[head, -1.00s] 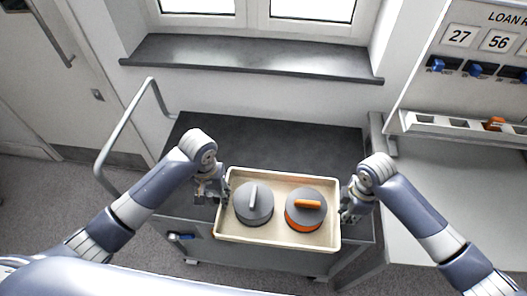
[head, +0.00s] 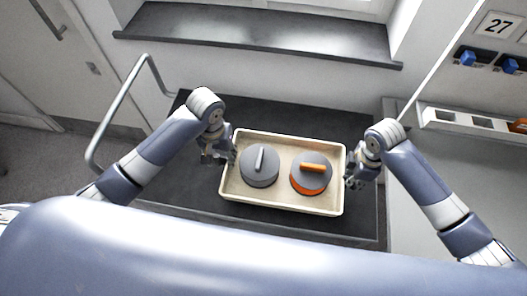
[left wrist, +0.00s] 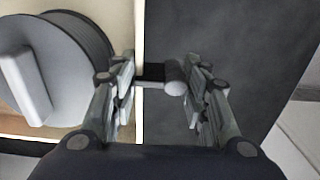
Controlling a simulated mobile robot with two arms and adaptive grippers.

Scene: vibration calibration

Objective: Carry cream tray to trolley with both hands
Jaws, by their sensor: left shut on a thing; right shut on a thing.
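The cream tray (head: 283,207) is between my two grippers in the head view, over the dark top of the trolley (head: 200,182). I cannot tell whether it touches the top. It carries a grey round weight (head: 259,173) and a grey weight with an orange handle and base (head: 311,177). My left gripper (head: 229,155) is shut on the tray's left side; the left wrist view shows its fingers (left wrist: 157,90) around a short dark handle with a grey end. My right gripper (head: 352,180) is shut on the tray's right side, its fingertips small in view.
The trolley has a metal push rail (head: 122,100) at the left. A window sill (head: 255,37) juts out behind it. A grey worktop (head: 445,190) with a white slotted rack (head: 468,121) stands at the right. Bare trolley top shows behind the tray.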

